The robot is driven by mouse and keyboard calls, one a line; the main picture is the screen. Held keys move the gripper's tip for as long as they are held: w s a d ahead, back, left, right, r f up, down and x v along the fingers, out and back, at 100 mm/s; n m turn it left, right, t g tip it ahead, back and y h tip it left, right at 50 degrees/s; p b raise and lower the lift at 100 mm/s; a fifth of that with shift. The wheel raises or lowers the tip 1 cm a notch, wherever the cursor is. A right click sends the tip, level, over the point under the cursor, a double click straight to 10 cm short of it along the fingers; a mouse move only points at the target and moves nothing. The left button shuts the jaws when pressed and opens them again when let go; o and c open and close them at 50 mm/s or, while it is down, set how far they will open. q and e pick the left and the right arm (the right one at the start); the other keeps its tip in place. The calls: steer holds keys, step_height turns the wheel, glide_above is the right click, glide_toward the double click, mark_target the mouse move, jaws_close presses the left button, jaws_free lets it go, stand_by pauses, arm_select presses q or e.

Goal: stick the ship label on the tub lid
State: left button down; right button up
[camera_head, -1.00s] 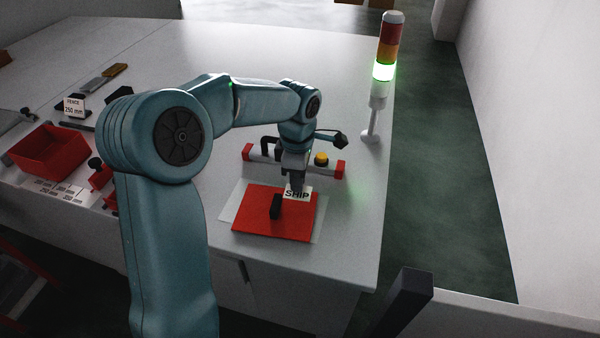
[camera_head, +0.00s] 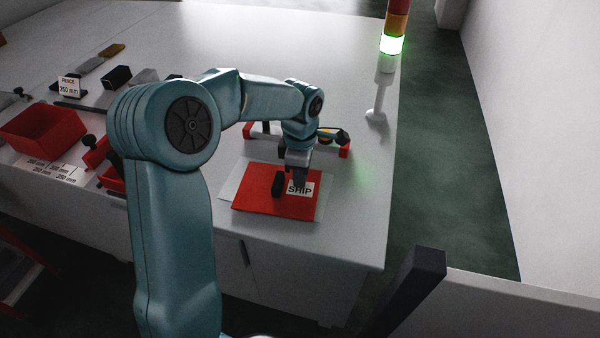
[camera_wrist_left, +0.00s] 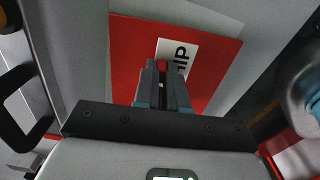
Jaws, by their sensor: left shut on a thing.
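The fingers hide part of the label. My right gripper is not in view.
A pale sheet (camera_head: 230,183) shows under the lid. Behind the gripper is a red-ended bar (camera_head: 345,148) with a yellow button. A signal tower (camera_head: 392,45) glows green at the right edge. A red bin (camera_head: 42,132) stands left. The table's middle is clear.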

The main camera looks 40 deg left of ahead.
arm_select(q)
steer(key=shift+f+b, duration=0.5)
stand_by(0.8)
steer(key=shift+s+f, duration=0.1)
steer(key=shift+f, duration=0.05)
stand_by(1.1)
steer(key=c, duration=1.1)
jaws_free()
steer(key=shift+d, duration=0.1)
step_height(320, 180, up, 17)
steer(key=p, duration=0.1)
steer(key=shift+f, duration=0.2)
